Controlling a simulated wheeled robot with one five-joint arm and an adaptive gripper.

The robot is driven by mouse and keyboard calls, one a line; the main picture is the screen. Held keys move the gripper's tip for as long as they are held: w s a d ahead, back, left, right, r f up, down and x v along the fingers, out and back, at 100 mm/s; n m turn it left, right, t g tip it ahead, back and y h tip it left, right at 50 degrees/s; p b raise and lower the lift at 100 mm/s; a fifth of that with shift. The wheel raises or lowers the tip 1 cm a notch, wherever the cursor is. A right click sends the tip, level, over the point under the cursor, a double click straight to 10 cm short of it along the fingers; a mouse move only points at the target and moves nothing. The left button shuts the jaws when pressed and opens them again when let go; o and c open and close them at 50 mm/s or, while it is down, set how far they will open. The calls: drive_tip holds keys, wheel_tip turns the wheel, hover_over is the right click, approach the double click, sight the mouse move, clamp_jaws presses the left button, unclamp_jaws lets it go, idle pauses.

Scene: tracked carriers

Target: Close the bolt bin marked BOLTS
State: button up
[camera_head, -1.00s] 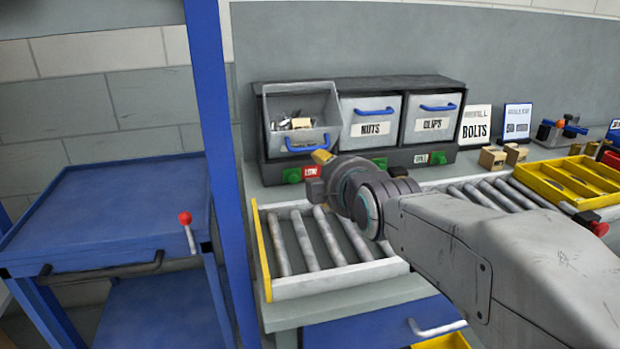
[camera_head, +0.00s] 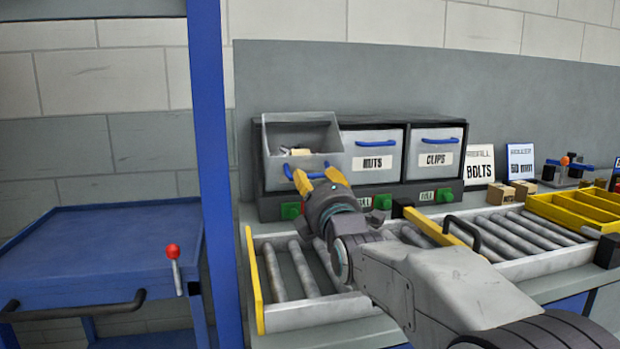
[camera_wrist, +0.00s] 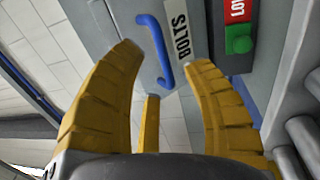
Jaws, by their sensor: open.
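The bolt bin (camera_head: 303,133) is the leftmost of three grey bins in a dark rack. It is pulled out, and its open top shows some pieces inside. In the wrist view its front (camera_wrist: 195,75) carries a BOLTS label (camera_wrist: 180,32) and a blue handle (camera_wrist: 156,48). My gripper (camera_head: 318,177) has yellow fingers and is at the bin's front, by the handle. In the wrist view the fingers (camera_wrist: 166,72) are spread apart with the handle's lower end between or just beyond them. I cannot tell whether they touch it.
The NUTS bin (camera_head: 371,164) and CLIPS bin (camera_head: 435,164) are shut beside it. Green buttons (camera_head: 290,211) sit below the bins. A roller conveyor (camera_head: 300,272) runs in front. A blue post (camera_head: 209,130) and blue cart (camera_head: 90,250) stand left.

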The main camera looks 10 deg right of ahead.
sight(310, 175)
drive_tip(key=shift+w+r, duration=0.15)
drive_tip(key=shift+w, duration=1.1)
drive_tip(key=shift+w+r, duration=0.15)
drive_tip(key=shift+w, duration=1.05)
drive_tip(key=shift+c, duration=0.4)
clamp_jaws()
